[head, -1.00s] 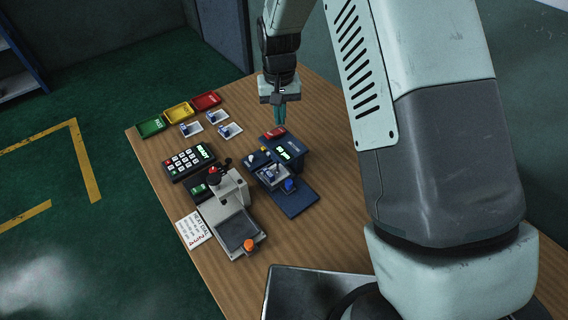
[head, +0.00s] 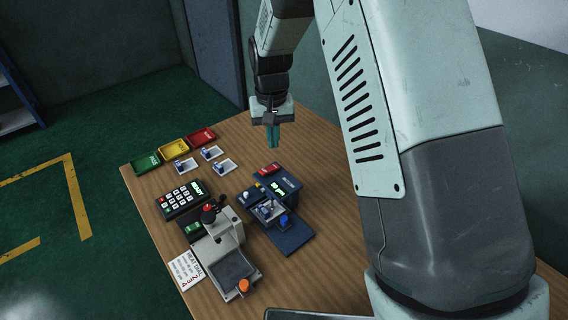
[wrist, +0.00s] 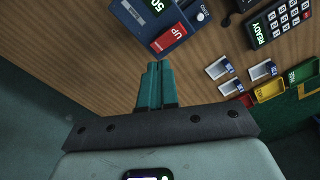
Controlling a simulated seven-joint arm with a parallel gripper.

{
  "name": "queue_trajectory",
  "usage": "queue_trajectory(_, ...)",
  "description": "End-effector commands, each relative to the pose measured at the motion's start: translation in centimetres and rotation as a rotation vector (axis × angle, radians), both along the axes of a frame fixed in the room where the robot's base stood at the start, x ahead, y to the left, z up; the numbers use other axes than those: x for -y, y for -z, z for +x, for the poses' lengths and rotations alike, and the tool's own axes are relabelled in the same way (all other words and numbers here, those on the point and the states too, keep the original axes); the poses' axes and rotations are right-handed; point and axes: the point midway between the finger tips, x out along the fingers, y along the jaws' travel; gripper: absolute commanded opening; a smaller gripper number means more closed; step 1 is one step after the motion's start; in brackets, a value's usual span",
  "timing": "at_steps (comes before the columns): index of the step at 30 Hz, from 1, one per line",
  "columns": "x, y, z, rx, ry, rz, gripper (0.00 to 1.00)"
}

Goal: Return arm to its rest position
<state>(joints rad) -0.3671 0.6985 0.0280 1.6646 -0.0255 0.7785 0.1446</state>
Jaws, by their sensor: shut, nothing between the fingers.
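My gripper (head: 272,136) has teal fingers that are shut with nothing between them. It hangs above the far part of the wooden table, behind the blue device and clear of it. In the wrist view the shut fingers (wrist: 153,84) point toward the table top. My arm reaches over the table from the right of the head view and hides part of the table's right side.
Bare wood surrounds the gripper.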

Motion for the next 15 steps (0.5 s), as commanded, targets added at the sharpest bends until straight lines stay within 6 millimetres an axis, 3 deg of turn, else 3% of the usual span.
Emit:
queue_trajectory(5,0.2,-0.4,0.0,0.004,0.002,0.001,0.0)
queue_trajectory(8,1.0,-2.4,-0.3,0.024,0.01,0.007,0.0)
queue_trajectory(11,2.9,-6.3,-1.1,0.062,0.028,0.018,0.0)
queue_trajectory(15,6.3,-12.8,-3.8,0.133,0.059,0.035,0.0)
